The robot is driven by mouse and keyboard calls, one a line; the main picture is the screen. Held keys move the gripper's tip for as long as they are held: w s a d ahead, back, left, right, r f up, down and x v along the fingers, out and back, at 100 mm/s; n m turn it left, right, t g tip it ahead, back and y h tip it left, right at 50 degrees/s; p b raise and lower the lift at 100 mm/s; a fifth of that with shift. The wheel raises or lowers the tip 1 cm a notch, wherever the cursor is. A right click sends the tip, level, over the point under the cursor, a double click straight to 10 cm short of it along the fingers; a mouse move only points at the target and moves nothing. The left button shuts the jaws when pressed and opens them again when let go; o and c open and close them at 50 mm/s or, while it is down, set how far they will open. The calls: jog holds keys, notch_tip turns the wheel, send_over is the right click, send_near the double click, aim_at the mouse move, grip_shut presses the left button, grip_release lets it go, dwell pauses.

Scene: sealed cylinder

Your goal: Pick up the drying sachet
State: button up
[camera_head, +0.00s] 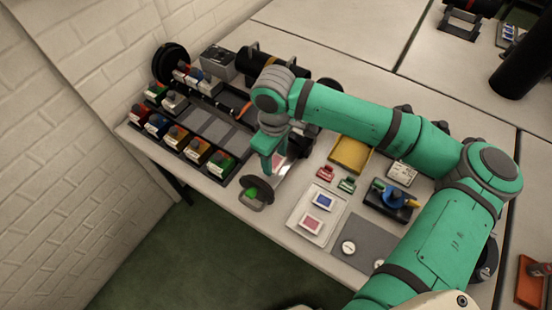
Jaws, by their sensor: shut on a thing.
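My gripper (268,165) points down over the table, left of the middle. It is shut on a small pale, pinkish flat thing (279,160), seemingly a drying sachet, partly hidden by the fingers. A pale flat plate (285,183) lies just below and to the right of the gripper; I cannot tell if the held thing touches it. Two similar flat packets, one blue (323,201) and one pink (312,224), lie on a white tray (298,232) to the right.
A rack (220,138) of coloured, labelled blocks stands on the left. A dark round object with a green part (252,193) sits at the front edge. A yellow tray (350,154), red and green clips and a grey mat (365,238) lie to the right.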

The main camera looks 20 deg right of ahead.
jog(key=r, duration=0.1)
jog(key=s+a+r, duration=0.1)
jog(key=s+r, duration=0.1)
jog(key=shift+s+a+r, duration=0.25)
jog(key=shift+a, duration=0.1)
jog(key=s+a+r, duration=0.4)
jog(key=s+a, duration=0.1)
jog(key=s, duration=0.2)
jog(key=shift+s+r, duration=0.15)
jog(key=shift+s, duration=0.25)
